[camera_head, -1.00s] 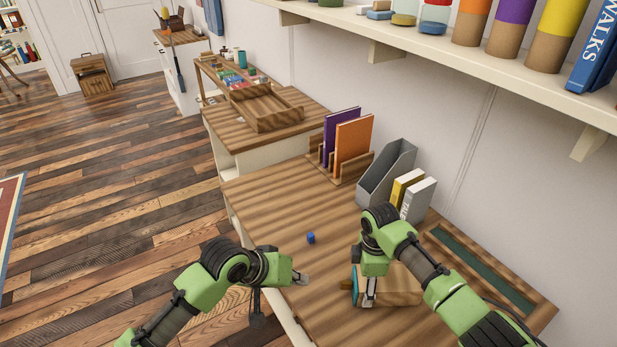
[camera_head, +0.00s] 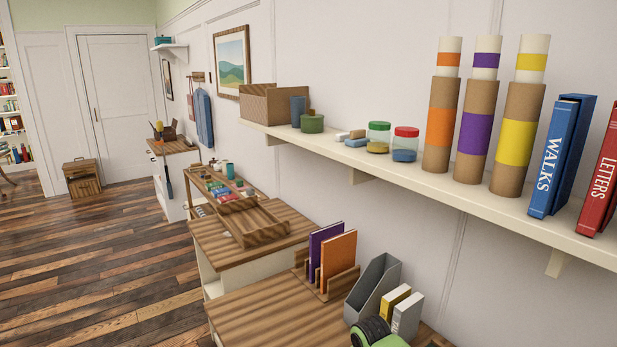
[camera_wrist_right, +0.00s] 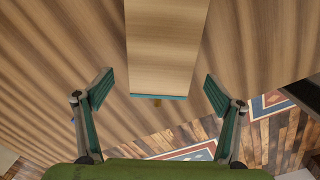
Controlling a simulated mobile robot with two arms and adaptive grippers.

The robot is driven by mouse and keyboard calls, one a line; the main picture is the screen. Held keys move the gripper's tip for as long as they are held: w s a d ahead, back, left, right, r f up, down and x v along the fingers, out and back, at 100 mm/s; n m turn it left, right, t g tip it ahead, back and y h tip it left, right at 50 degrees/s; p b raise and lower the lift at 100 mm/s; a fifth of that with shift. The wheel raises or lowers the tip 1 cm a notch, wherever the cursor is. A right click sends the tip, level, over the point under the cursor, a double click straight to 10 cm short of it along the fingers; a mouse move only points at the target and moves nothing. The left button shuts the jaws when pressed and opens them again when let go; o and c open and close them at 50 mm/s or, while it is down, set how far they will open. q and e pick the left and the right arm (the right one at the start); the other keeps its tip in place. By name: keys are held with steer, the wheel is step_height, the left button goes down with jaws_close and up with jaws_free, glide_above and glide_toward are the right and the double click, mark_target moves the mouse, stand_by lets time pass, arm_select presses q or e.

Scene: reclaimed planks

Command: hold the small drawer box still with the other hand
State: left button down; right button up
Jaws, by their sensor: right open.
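The small drawer box (camera_wrist_right: 168,45) shows at the top middle of the right wrist view as a pale wooden block. Its near edge is teal, with a small knob just below it. My right gripper (camera_wrist_right: 157,88) is open, one finger on each side of the box's teal end, with a visible gap on both sides. No contact shows. In the head view the box is out of frame, and only a green and black part of my right arm shows at the bottom. My left gripper is in neither current view.
The desk (camera_head: 270,318) holds a rack with a purple and an orange book (camera_head: 338,260), a grey file holder (camera_head: 374,287) and two small books. A wall shelf (camera_head: 400,188) with tubes, jars and binders runs above. A wooden tray (camera_head: 252,222) sits on the farther cabinet.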

step_height(320, 180, up, 3)
steer(key=shift+f+p, duration=0.1)
steer(key=shift+p, duration=0.85)
arm_select(q)
step_height(320, 180, up, 3)
steer(key=shift+f, duration=0.1)
arm_select(e)
steer(key=o, duration=0.4)
steer(key=shift+f, duration=0.1)
